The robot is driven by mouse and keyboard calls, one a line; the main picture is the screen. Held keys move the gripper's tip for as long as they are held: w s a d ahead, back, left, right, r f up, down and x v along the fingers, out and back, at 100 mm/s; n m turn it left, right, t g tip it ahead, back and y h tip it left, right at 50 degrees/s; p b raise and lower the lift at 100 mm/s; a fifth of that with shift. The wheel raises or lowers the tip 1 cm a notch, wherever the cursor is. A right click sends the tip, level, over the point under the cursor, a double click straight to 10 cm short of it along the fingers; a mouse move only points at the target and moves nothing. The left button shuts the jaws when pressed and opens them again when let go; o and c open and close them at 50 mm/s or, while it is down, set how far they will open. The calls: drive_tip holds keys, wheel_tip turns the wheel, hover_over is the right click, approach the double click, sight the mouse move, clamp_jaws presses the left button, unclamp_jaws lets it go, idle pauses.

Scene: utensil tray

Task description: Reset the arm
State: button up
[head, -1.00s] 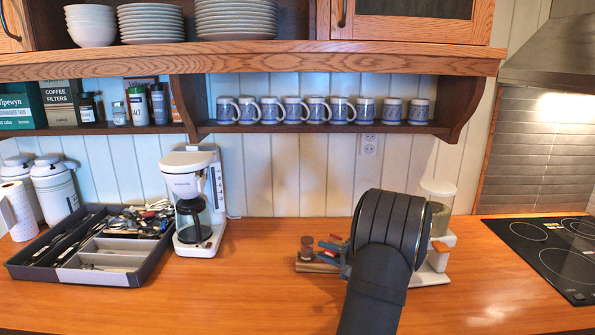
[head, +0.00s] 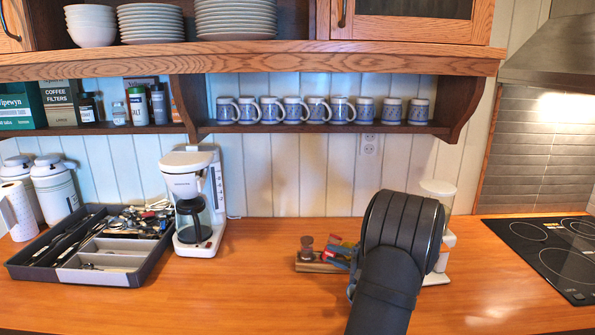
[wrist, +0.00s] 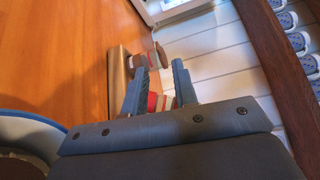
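My arm (head: 385,300) rises from the bottom of the head view, its dark rounded link in front of the counter right of centre. My gripper (wrist: 160,72) shows in the wrist view with its two blue-grey fingers apart and nothing clearly held between them. A red and pale item (wrist: 152,103) shows behind and between the fingers; I cannot tell its distance. In the head view the fingers are mostly hidden behind my arm. The utensil tray (head: 113,281) stands at the left with several utensils in its compartments, far from my gripper.
A white coffee maker (head: 190,170) stands right of the tray. A wooden board with a brown jar (head: 307,246) and a colourful packet (head: 345,250) lie left of my arm. A white appliance (head: 447,245) is partly hidden behind it. The cooktop (head: 545,250) is at right.

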drive_tip(key=w+a+m, duration=0.1)
drive_tip(key=w+a, duration=0.4)
drive_tip(key=a, duration=0.2)
drive_tip(key=shift+w+a+r, duration=0.15)
drive_tip(key=shift+a, duration=0.05)
idle(0.4)
drive_tip(key=s+d+n, duration=0.1)
drive_tip(key=s+d, duration=0.9)
drive_tip(key=d, duration=0.4)
idle(1.0)
